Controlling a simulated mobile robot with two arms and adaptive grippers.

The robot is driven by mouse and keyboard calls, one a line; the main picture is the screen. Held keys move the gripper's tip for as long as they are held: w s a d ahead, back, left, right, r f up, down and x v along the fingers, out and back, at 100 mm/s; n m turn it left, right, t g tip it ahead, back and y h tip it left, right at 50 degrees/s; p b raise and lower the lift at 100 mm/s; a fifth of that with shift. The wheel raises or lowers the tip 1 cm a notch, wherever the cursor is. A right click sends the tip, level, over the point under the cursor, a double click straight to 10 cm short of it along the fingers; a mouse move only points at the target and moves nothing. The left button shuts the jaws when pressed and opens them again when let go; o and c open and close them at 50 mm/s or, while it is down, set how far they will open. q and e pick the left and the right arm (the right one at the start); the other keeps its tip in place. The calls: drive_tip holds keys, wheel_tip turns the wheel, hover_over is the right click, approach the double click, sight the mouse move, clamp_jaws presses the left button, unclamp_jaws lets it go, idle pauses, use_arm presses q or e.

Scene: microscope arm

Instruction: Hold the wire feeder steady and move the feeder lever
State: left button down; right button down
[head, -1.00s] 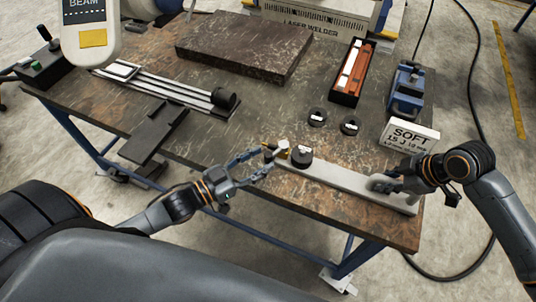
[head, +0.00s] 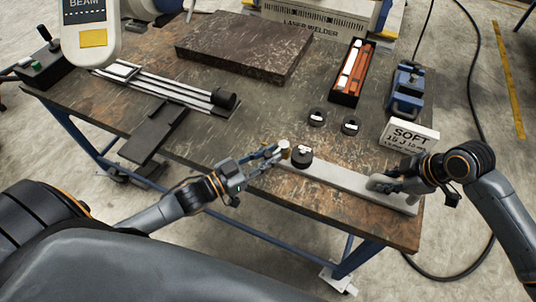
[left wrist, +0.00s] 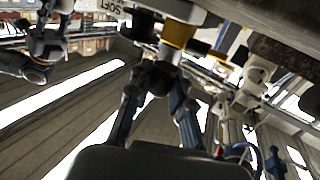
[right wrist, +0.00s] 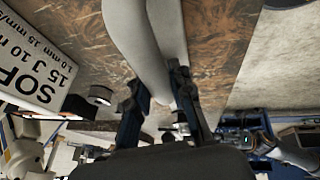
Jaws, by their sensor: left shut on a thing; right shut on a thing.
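The wire feeder (head: 335,178) is a long pale grey bar lying along the table's front right edge, with a black round knob (head: 302,159) near its left end. The lever (head: 284,147), with a brass-coloured part, stands at that left end; its yellow part shows in the left wrist view (left wrist: 178,34). My left gripper (head: 272,154) is shut on the lever from the left. My right gripper (head: 388,184) is shut on the rounded grey part of the feeder's right end; in the right wrist view this grey body (right wrist: 140,45) lies between the fingers.
Two small black discs (head: 317,118) lie behind the feeder. A white "SOFT" card (head: 410,138), a blue vise-like tool (head: 406,90) and a black tray of rods (head: 346,92) stand at the right. A dark slab (head: 245,47) lies at the back. The table's middle is clear.

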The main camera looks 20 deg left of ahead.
use_arm(q)
drive_tip(key=shift+w+a+m+g+h, duration=0.15)
drive_tip(key=shift+a+m+g+h, duration=0.15)
drive_tip(key=shift+m+g+h, duration=0.3)
use_arm(e)
drive_tip(key=shift+r, duration=0.1)
use_arm(q)
drive_tip(key=c, duration=1.2)
unclamp_jaws()
drive_tip(key=shift+o, duration=0.2)
drive_tip(key=v, duration=1.2)
drive_tip(key=shift+f, duration=0.15)
use_arm(e)
drive_tip(key=c, duration=1.1)
unclamp_jaws()
